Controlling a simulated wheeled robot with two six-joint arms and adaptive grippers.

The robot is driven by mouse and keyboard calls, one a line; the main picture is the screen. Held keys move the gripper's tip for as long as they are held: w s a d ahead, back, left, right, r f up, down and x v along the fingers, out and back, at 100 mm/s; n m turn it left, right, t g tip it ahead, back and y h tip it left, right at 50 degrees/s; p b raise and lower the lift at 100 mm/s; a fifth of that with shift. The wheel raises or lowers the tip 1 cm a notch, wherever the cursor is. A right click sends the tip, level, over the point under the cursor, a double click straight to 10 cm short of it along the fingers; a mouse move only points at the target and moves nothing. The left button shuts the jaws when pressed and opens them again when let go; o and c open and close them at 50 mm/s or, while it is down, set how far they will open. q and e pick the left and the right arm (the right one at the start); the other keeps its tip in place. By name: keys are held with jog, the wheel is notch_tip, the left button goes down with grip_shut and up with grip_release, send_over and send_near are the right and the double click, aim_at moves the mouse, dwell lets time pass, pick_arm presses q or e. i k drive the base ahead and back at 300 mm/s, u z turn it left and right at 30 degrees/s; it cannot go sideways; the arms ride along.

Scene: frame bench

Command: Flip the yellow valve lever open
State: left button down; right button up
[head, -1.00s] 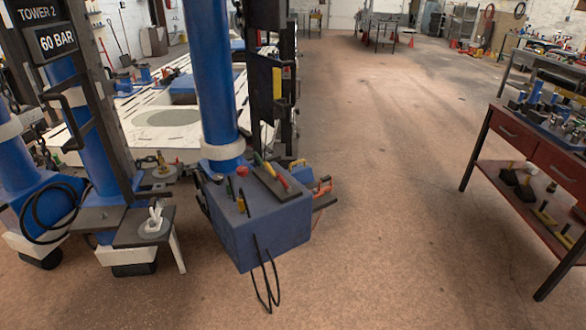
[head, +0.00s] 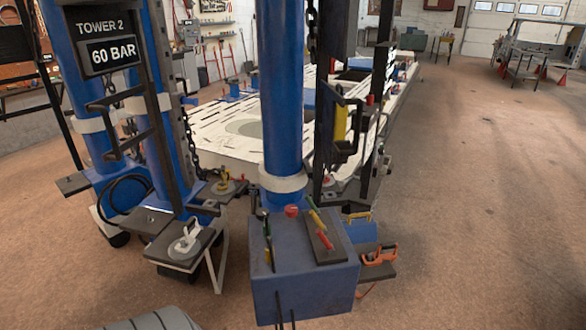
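A blue box (head: 290,290) stands at the foot of a blue column in the lower middle of the head view. A dark plate on its top carries small levers. One narrow lever (head: 314,214) looks yellow and green, and a red lever (head: 324,239) lies nearer to me. Neither of my grippers is in view.
A red knob (head: 291,211) sits on the box top. An orange handle (head: 380,255) is on a bracket at the right. A white clamp (head: 187,241) rests on a stand at the left, below the 60 BAR sign (head: 112,53).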

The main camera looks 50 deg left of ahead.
aim_at(324, 227)
jog(key=u, duration=0.4)
jog(key=i, duration=0.55)
jog(key=u, duration=0.35)
